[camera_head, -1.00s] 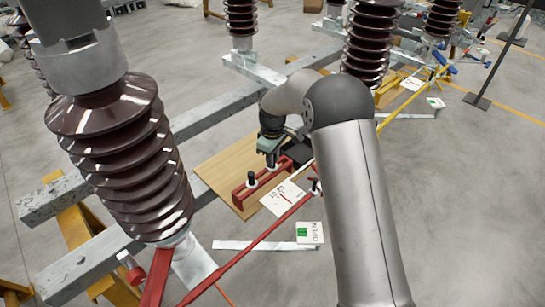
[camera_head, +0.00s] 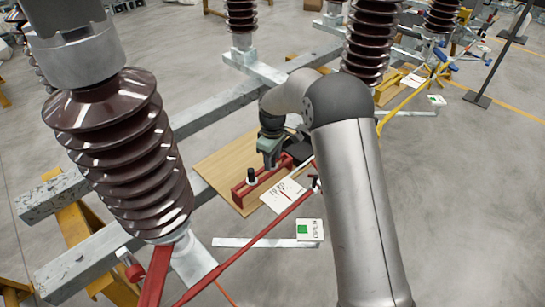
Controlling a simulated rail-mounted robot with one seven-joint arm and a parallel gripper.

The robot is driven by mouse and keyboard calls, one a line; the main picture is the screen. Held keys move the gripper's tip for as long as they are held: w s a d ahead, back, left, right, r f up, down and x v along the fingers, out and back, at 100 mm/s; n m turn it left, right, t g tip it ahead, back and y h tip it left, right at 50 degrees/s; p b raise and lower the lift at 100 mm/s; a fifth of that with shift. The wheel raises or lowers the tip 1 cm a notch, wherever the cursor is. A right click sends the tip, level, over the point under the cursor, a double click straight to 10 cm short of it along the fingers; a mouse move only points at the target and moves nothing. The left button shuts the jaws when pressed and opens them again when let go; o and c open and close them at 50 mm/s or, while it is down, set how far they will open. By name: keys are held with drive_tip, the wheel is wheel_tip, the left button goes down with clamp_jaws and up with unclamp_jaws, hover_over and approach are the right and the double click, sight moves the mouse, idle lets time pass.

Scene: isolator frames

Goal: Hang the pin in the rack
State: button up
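The red rack (camera_head: 262,183) stands on a wooden board near the middle of the view. A black pin with a light collar (camera_head: 251,176) stands upright at its left part. My gripper (camera_head: 270,162) points down at the rack's right part, close to its top. The fingers are small and dark here, and whatever lies between or under them is hidden, so I cannot tell whether they hold a pin or touch the rack.
A white card with a red needle (camera_head: 284,194) lies right of the rack on the wooden board (camera_head: 215,168). A long red bar (camera_head: 250,246) runs in front, near an OPEN sign (camera_head: 310,230). A large brown insulator (camera_head: 120,150) stands at left.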

wheel_tip(320, 180, up, 18)
drive_tip(key=b, duration=0.1)
drive_tip(key=shift+f, duration=0.25)
idle(0.4)
